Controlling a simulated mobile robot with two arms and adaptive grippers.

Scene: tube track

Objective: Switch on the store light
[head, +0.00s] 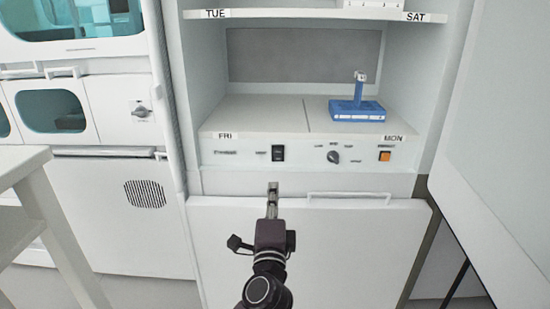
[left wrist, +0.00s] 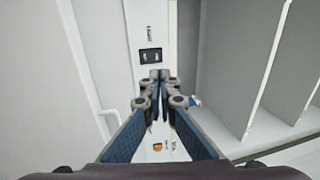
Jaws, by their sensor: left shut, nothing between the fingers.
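The black rocker switch (head: 278,153) sits on the white control panel (head: 235,158) under the shelf, with a small label to its left that is hard to read. My left gripper (head: 272,190) is shut and empty, its fingertips just below the switch in the head view. In the left wrist view the switch (left wrist: 150,55) shows just beyond the closed fingertips (left wrist: 160,76). I see a small gap in the picture between tips and switch; I cannot tell the depth. Which way the rocker is tipped is too small to tell. My right gripper is not in view.
The same panel carries a rotary knob (head: 333,157) and an orange button (head: 384,156). A blue stand (head: 357,110) is on the shelf above, on the MON side. A drawer handle (head: 350,195) runs below the panel. A white table (head: 30,165) stands at left.

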